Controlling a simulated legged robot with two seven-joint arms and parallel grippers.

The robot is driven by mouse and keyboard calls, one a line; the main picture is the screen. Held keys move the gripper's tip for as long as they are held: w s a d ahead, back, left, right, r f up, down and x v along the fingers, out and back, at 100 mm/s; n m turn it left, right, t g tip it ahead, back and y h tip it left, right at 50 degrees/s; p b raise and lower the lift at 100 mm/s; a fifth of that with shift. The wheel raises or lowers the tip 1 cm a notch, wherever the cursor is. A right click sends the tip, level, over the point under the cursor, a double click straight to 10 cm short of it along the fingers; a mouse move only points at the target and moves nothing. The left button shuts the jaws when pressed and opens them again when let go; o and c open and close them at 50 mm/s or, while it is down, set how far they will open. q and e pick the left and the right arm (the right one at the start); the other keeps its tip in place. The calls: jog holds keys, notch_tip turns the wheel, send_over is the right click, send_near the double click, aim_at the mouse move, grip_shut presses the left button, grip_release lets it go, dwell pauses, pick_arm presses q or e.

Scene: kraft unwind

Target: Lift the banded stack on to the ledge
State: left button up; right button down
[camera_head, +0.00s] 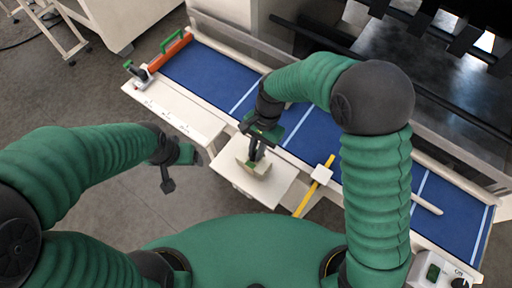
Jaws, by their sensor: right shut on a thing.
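My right gripper (256,157) is shut on a small pale stack with a green patch, which I take to be the banded stack (248,166). The stack is over a cream platform (270,190) in front of the blue surface; I cannot tell if it touches the platform. My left gripper (170,176) hangs over the floor to the left, apart from the stack; its finger gap is unclear. A cream ledge (180,118) with small marks runs along the front left of the blue surface.
The long blue surface (205,73) has white cross lines. An orange bar with green handles (170,50) lies at its far left end. A yellow strip with a white block (320,174) crosses the front edge right of the platform. A control box (436,272) is at lower right.

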jog(key=shift+a+g+y, duration=0.1)
jog(key=shift+g+y, duration=0.2)
jog(key=shift+f, duration=0.65)
jog(key=shift+f+b, duration=0.25)
jog(key=shift+b, duration=0.05)
dwell(0.5)
jog(key=c, duration=1.4)
grip_release()
jog(key=shift+o, duration=0.2)
